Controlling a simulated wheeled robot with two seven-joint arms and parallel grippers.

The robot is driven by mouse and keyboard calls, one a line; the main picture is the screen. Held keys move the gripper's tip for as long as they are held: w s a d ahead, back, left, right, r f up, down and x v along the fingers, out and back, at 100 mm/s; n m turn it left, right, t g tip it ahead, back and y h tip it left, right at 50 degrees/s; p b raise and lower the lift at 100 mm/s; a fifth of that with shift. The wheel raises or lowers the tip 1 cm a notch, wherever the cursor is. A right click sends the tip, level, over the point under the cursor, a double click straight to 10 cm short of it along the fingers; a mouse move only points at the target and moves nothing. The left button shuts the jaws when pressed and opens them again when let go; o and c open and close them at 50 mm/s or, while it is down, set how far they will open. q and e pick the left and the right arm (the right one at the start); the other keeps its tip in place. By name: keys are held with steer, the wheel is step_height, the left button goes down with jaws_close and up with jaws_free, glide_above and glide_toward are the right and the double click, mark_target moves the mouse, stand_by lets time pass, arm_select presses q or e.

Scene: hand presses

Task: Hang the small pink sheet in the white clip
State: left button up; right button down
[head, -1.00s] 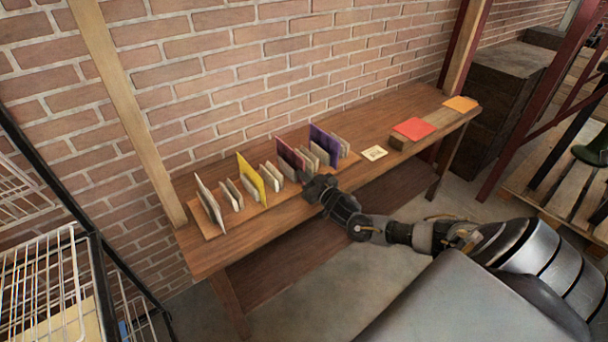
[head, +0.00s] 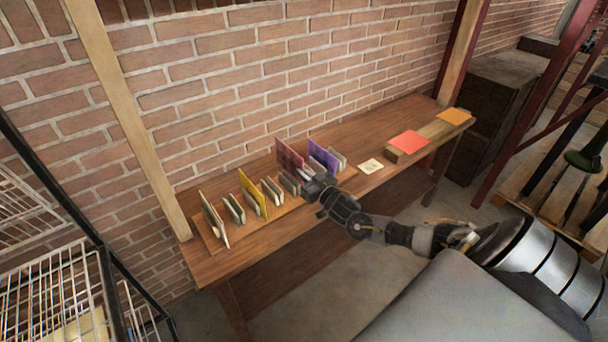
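A dark pink sheet (head: 289,154) stands tilted above the rack on the bench, between the yellow and purple sheets. My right gripper (head: 306,178) is at the lower right edge of this sheet and appears shut on it. Its fingertips are small and partly hidden by the hand. The sheet's lower edge is close to the rack's dividers, and I cannot tell how far it is clear of them. I see no white clip in this view. My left gripper is out of view.
The rack (head: 216,243) also holds a white sheet (head: 214,218), a yellow sheet (head: 252,193) and a purple sheet (head: 323,155). A pale card (head: 370,166), a red sheet (head: 409,143) and an orange sheet (head: 455,116) lie to the right. A wire shelf (head: 60,295) stands at the lower left.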

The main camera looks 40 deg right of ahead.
steer(key=s+p, duration=0.4)
steer(key=s, duration=0.3)
stand_by(0.5)
stand_by(0.4)
steer(key=s+a+r, duration=0.1)
steer(key=a+r, duration=0.2)
steer(key=a, duration=0.5)
steer(key=s+a+r, duration=0.1)
steer(key=a+r, duration=0.3)
steer(key=a, duration=0.4)
steer(key=s+a+r, duration=0.6)
steer(key=a+r, duration=0.1)
steer(key=r, duration=0.5)
steer(key=shift+a+r+b, duration=0.15)
steer(key=shift+a+b, duration=0.15)
steer(key=shift+b, duration=0.1)
steer(key=shift+s+d, duration=0.1)
steer(key=shift+s, duration=0.05)
